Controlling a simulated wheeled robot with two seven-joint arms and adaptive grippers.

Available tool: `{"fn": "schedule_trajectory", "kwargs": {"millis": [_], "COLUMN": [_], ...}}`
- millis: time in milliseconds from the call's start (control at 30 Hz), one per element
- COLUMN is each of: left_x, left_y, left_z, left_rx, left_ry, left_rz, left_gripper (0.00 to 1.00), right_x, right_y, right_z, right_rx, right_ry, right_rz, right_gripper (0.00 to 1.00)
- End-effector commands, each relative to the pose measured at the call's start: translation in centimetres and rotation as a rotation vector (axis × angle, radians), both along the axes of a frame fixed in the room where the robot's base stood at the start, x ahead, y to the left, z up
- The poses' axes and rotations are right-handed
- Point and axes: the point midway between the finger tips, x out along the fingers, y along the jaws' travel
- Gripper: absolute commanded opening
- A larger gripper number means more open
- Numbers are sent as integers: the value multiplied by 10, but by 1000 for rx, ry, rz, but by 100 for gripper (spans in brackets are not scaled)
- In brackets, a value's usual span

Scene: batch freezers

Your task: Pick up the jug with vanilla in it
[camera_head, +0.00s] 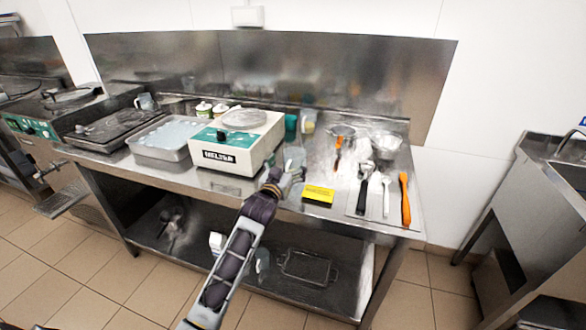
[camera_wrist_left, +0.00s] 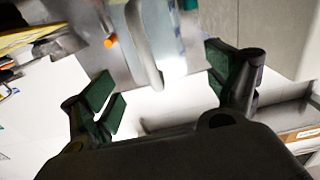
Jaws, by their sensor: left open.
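A clear jug (camera_head: 294,158) stands on the steel worktable, just right of the white-and-green appliance and partly hidden by my gripper. I cannot tell what is in it. My left gripper (camera_head: 273,183) is at the table's front edge, right in front of the jug. In the left wrist view my left gripper (camera_wrist_left: 160,77) is open, its green-padded fingers wide apart. A pale curved handle (camera_wrist_left: 144,45), apparently the jug's, lies between and beyond the fingertips. I see no firm contact. My right gripper is not in view.
The appliance (camera_head: 230,155) stands close left of the jug, and a steel tray (camera_head: 167,153) is further left. A yellow box (camera_head: 319,194) lies right of my gripper. Utensils, including an orange spatula (camera_head: 405,200), lie on the right. A steel wall panel (camera_head: 300,75) closes the back.

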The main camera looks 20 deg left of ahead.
Motion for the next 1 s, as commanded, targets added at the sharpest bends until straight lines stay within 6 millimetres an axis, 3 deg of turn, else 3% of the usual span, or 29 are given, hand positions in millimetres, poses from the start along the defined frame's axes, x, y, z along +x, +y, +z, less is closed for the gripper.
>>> {"fn": "schedule_trajectory", "kwargs": {"millis": [467,1000], "left_x": [3,43], "left_y": [0,-3], "left_z": [0,2], "left_rx": [0,1], "left_ry": [0,0], "left_rz": [0,0], "left_gripper": [88,88], "right_x": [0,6], "right_y": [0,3], "right_z": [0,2], "right_rx": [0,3], "right_ry": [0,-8], "right_rz": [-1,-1], "right_gripper": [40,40]}}
